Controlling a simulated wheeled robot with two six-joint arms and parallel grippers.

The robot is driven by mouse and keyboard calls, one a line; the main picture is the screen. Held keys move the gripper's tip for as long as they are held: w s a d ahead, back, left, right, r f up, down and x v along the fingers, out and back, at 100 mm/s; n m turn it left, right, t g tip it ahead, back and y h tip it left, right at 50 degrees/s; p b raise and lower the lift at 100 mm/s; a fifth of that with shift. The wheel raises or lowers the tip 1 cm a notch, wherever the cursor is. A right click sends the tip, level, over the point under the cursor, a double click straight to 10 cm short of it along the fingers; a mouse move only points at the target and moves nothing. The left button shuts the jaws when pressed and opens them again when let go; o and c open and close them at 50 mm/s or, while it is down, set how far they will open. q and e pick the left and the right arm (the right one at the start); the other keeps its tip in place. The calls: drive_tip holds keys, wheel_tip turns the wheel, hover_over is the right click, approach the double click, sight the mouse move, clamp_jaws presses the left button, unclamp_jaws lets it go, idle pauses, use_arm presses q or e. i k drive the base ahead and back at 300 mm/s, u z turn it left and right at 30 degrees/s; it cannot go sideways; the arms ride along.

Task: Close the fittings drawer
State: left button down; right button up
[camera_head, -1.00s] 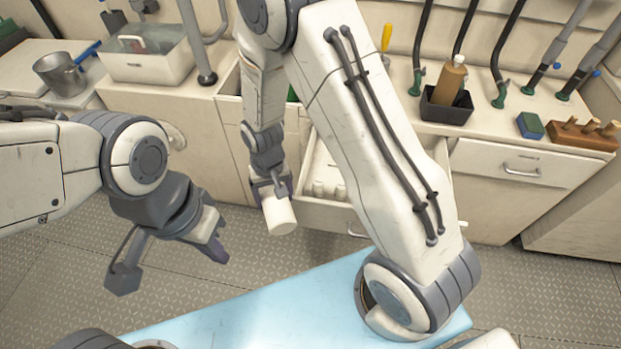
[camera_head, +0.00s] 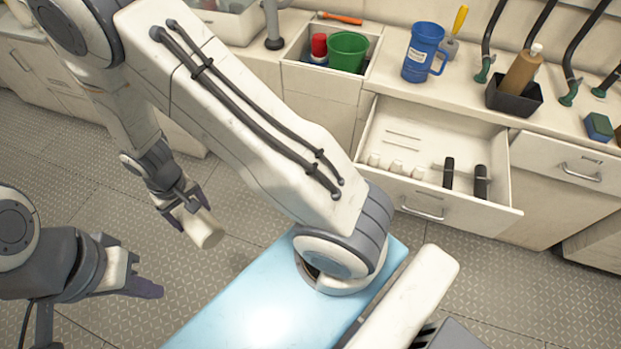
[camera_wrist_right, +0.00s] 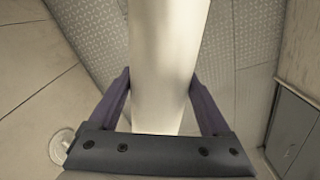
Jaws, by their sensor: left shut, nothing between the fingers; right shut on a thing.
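The fittings drawer (camera_head: 462,209) stands pulled out below the counter, right of centre in the head view. White cylindrical fittings and two black cylinders lie inside it. Its bar handle (camera_head: 422,214) is on the front face. My right gripper (camera_head: 184,210) is shut on a white cylinder (camera_head: 207,232), left of the drawer and well apart from it. The cylinder also shows between the fingers in the right wrist view (camera_wrist_right: 166,60). My left gripper (camera_head: 146,287) is shut and empty at lower left, away from the drawer.
A bin (camera_head: 325,75) with a green cup (camera_head: 348,52) and a red-topped item is left of the drawer. A blue mug (camera_head: 424,52) and a black holder with a brown bottle (camera_head: 521,70) stand on the counter.

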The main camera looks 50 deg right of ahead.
sight(413, 132)
drive_tip(key=u, duration=1.05)
drive_tip(key=k, duration=1.05)
drive_tip(key=z, duration=1.65)
